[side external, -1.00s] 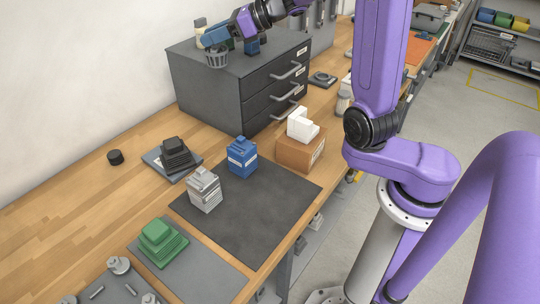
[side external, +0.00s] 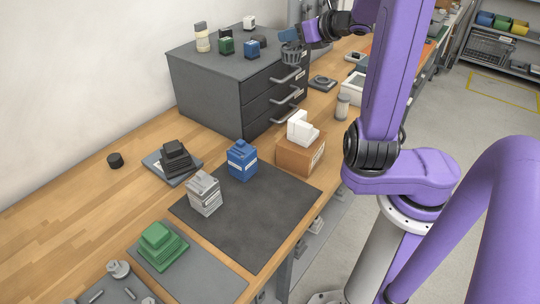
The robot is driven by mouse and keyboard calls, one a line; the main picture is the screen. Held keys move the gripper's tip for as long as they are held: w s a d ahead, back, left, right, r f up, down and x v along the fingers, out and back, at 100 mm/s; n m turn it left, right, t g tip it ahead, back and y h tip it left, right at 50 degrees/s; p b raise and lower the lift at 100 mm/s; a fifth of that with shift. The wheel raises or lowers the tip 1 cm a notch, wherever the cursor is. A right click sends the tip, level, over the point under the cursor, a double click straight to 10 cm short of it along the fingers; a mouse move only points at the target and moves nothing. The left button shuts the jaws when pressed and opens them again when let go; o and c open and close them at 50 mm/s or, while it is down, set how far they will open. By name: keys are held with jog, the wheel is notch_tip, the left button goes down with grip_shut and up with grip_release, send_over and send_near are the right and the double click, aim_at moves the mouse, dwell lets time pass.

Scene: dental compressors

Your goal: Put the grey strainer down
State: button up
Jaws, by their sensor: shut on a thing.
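The grey strainer (side external: 293,54) is a small slatted basket near the top of the side external view. My gripper (side external: 289,36) is shut on it from above. The strainer hangs upright at the right end of the dark grey drawer cabinet (side external: 205,85), overlapping its top right edge in the picture. I cannot tell whether it is over the cabinet top or just beyond it. The fingertips are small and partly hidden by the strainer.
On the cabinet top stand a cream-lidded jar (side external: 202,38), a green block (side external: 226,46), a blue block (side external: 252,48) and a white block (side external: 249,22). A dark round-topped plate (side external: 322,82) and a jar (side external: 342,107) are on the bench right of the cabinet. A dark mat (side external: 250,215) lies in front.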

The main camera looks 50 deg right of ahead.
aim_at(297, 44)
jog(key=shift+s+d+f+m+h, duration=0.2)
jog(key=shift+s+f+h, duration=0.1)
jog(key=shift+s+f, duration=0.3)
jog(key=shift+s+d+f+m+h, duration=0.2)
jog(key=shift+s+f+h, duration=0.1)
jog(key=shift+s+f, duration=0.3)
jog(key=a+f+n+y, duration=0.2)
jog(key=a+f+y, duration=0.1)
jog(key=a+f, duration=0.55)
jog(key=shift+r, duration=2.15)
jog(key=a+n+g+y, duration=0.6)
jog(key=a+n+y, duration=0.5)
jog(key=a, duration=0.6)
jog(key=s+a+n+g+y, duration=0.2)
jog(key=s+a+n+g, duration=0.4)
jog(key=s+n+g, duration=0.55)
jog(key=shift+g+h, duration=0.3)
jog(key=shift+g, duration=0.15)
jog(key=shift+s+d+f, duration=0.1)
jog(key=shift+f, duration=3.9)
jog(key=shift+d+f, duration=0.1)
jog(key=shift+f, duration=3.9)
